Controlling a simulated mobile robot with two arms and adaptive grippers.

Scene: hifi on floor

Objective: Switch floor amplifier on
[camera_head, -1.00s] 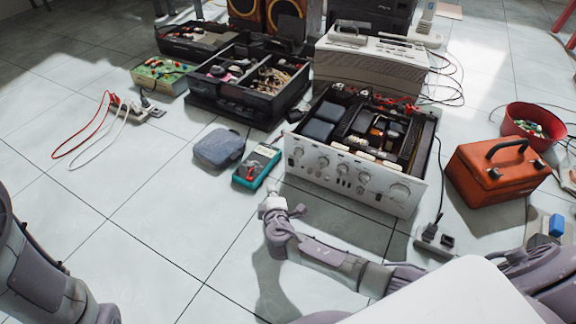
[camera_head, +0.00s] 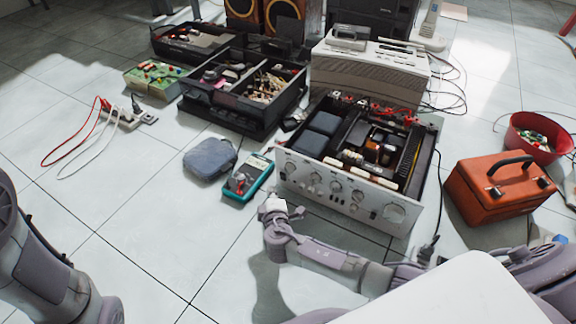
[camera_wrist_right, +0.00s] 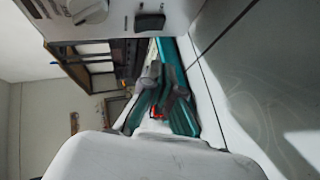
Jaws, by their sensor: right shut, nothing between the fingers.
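The amplifier (camera_head: 335,195) lies on the floor with its top open and its silver front panel, with a row of knobs, facing me. In the right wrist view its pale panel (camera_wrist_right: 115,18) crosses the top, with a dark rectangular button (camera_wrist_right: 150,22) and part of a knob (camera_wrist_right: 88,10). My right gripper (camera_head: 273,204) is shut and empty, just in front of the panel's left end and low by the floor. A small gap seems to separate them; contact is unclear. My left arm shows at the lower left, but its gripper is out of view.
A teal multimeter (camera_head: 247,178) lies left of the amplifier, beside a grey pouch (camera_head: 210,158). A black parts tray (camera_head: 235,113) is behind. An orange toolbox (camera_head: 497,187) and red bowl (camera_head: 540,137) stand right. Floor at front left is clear.

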